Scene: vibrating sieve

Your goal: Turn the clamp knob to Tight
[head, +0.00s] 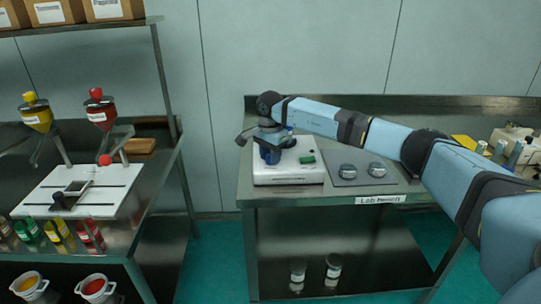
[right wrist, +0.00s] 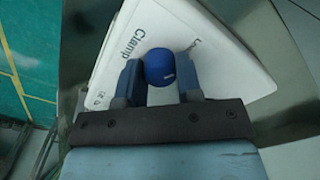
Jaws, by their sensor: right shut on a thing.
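The vibrating sieve's white base (head: 290,176) stands on the left part of the lab bench. In the right wrist view its white top (right wrist: 215,62) carries the printed word "Clamp" and a second label starting with "L", partly covered. A round blue clamp knob (right wrist: 159,64) with a small pale mark sits there. My right gripper (right wrist: 160,82) is shut on the knob, one finger on each side. In the head view my right gripper (head: 270,150) reaches down over the base and hides the knob's details. My left gripper is not in view.
A grey plate with two round metal lidded pieces (head: 362,170) lies right of the base on the bench (head: 255,202). A green piece (head: 306,158) sits on the base. A shelf rack (head: 170,95) with hoppers and bottles stands at left, with a floor gap between.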

